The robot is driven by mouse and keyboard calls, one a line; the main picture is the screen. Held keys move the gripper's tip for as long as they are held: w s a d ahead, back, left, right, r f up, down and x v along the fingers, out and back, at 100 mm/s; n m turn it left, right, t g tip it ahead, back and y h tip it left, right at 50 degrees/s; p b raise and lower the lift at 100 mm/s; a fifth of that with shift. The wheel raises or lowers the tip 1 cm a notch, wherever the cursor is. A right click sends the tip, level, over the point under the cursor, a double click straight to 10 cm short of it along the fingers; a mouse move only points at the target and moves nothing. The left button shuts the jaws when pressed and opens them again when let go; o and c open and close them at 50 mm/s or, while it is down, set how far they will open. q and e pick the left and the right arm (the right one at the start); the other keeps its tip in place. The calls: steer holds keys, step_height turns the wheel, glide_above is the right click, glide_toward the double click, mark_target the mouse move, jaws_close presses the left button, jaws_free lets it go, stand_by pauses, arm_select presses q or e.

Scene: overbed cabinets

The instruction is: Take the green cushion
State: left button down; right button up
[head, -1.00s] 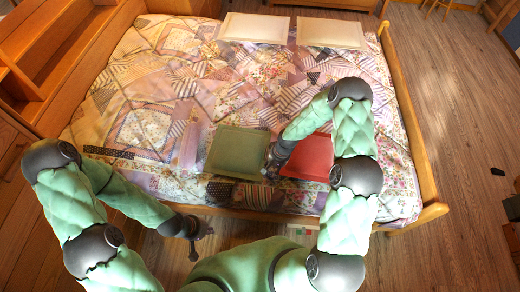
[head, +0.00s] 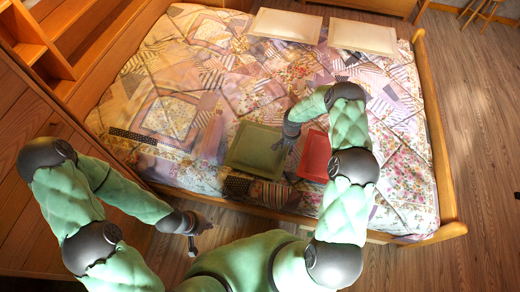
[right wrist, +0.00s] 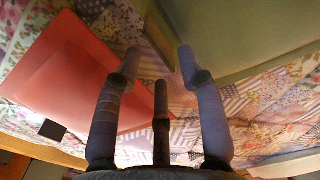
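The green cushion (head: 254,149) lies on the near part of the bed, left of the red cushion (head: 315,158). My right gripper (head: 283,146) is at the green cushion's right edge, near its far right corner. In the right wrist view its fingers (right wrist: 158,58) are spread with nothing between them. The green cushion (right wrist: 235,30) fills the upper right there, close to the fingertips; contact cannot be judged. The red cushion (right wrist: 72,75) is at the left there. My left gripper (head: 201,236) is empty, its fingers apart, low in front of the bed's near side.
The bed (head: 190,70) has a patchwork cover and wooden side rails. Two white pillows (head: 285,24) (head: 362,36) lie at its far end. Wooden shelving (head: 30,45) stands on the left.

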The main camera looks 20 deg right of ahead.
step_height(320, 180, down, 5)
steer(key=shift+s+r+b, duration=0.1)
steer(key=shift+r+b, duration=0.05)
steer(key=shift+b, duration=0.5)
jaws_close()
